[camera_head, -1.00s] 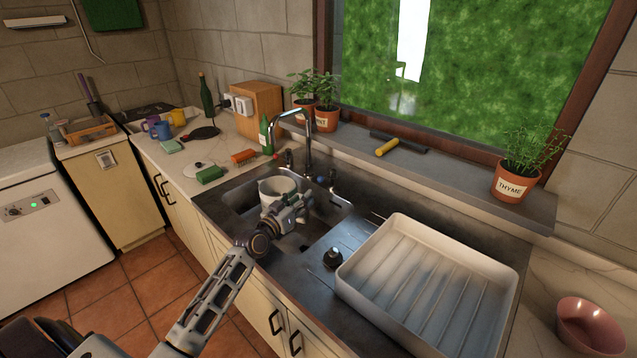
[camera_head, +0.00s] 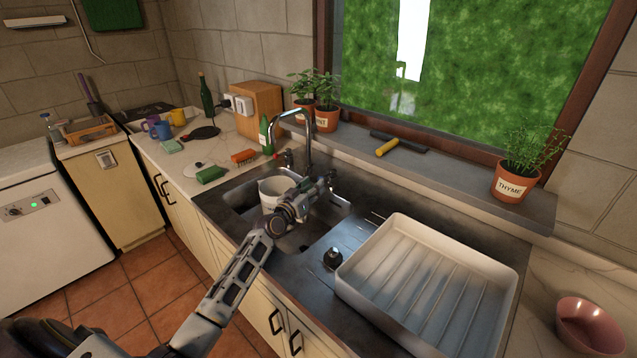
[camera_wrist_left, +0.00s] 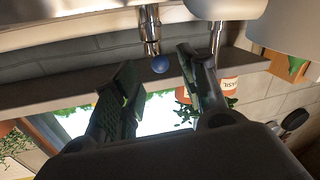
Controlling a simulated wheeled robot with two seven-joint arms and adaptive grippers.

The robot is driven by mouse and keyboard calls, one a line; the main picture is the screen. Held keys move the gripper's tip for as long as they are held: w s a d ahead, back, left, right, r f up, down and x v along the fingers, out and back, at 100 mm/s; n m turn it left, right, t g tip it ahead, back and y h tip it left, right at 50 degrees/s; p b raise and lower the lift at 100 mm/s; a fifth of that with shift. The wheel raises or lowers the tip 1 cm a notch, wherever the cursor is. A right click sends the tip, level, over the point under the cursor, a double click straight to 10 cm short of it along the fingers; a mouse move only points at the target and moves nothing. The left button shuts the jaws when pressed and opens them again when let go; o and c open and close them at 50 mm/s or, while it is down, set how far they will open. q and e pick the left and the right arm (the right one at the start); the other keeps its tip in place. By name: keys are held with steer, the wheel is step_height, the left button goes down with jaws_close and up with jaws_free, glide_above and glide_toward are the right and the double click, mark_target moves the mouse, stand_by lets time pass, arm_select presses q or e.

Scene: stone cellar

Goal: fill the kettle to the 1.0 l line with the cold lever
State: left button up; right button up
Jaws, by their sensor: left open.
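The white kettle (camera_head: 268,192) stands in the sink under the chrome tap (camera_head: 309,140), partly hidden by my left arm. Its 1.0 l line and water level cannot be seen. My left gripper (camera_head: 328,184) is over the sink, right of the kettle, close to the tap's base. In the left wrist view the cold lever's blue knob (camera_wrist_left: 160,64) shows between the spread fingers of the left gripper (camera_wrist_left: 157,72), near their tips. I cannot tell whether either finger touches it. I see no water running from the spout. My right gripper is not in view.
A white drainer tray (camera_head: 430,285) fills the right of the worktop, with a pink bowl (camera_head: 590,325) beyond it. Mint pots (camera_head: 326,120) and a thyme pot (camera_head: 510,187) line the sill. A green sponge (camera_head: 210,174) lies left of the sink.

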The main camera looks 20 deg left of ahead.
mark_target(327, 176)
arm_select(q)
steer(key=w, duration=0.4)
steer(key=shift+w+d, duration=0.1)
steer(key=shift+d, duration=0.2)
jaws_close()
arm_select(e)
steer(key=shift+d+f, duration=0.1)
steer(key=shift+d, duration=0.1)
